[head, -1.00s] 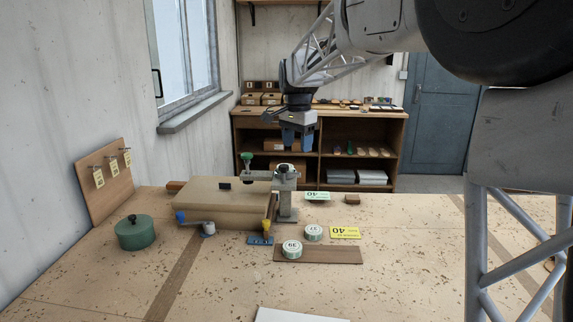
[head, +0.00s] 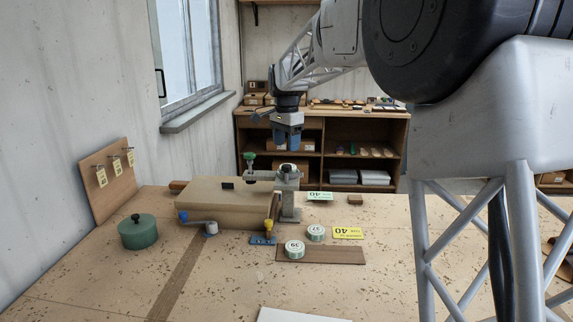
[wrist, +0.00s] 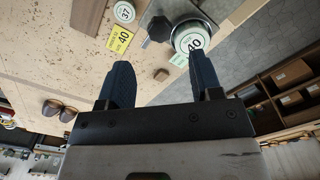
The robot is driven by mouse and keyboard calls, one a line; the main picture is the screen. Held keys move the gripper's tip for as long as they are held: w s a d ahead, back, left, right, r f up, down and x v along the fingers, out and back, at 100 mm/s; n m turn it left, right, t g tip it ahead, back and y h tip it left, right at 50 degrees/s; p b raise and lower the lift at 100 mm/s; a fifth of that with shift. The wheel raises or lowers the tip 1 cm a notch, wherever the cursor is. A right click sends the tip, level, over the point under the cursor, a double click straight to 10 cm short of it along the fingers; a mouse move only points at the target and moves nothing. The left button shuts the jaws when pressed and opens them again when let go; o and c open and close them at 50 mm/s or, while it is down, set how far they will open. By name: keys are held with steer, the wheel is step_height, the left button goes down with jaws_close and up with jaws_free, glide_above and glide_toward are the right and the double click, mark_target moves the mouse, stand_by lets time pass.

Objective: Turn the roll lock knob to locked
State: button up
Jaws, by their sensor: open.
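A grey metal clamp post (head: 290,206) stands at the right end of a tan block (head: 222,200). A green knob (head: 249,158) tops the post's side arm, and a dark knob (head: 287,168) is on the post's top. A crank with a blue grip (head: 183,216) and a yellow-handled part (head: 268,225) sit at the block's front. No lettering shows which is the roll lock knob. My gripper (head: 288,149) is open and empty above the post.
Discs marked 39 (head: 295,248) and 37 (head: 315,232) sit near a brown strip (head: 335,256). A yellow card (head: 348,233) and green card (head: 320,196) lie nearby. A green lidded pot (head: 138,232) stands left. The front bench (head: 220,285) is mostly clear.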

mark_target(287, 166)
steer(key=shift+f, duration=3.65)
steer(key=c, duration=0.9)
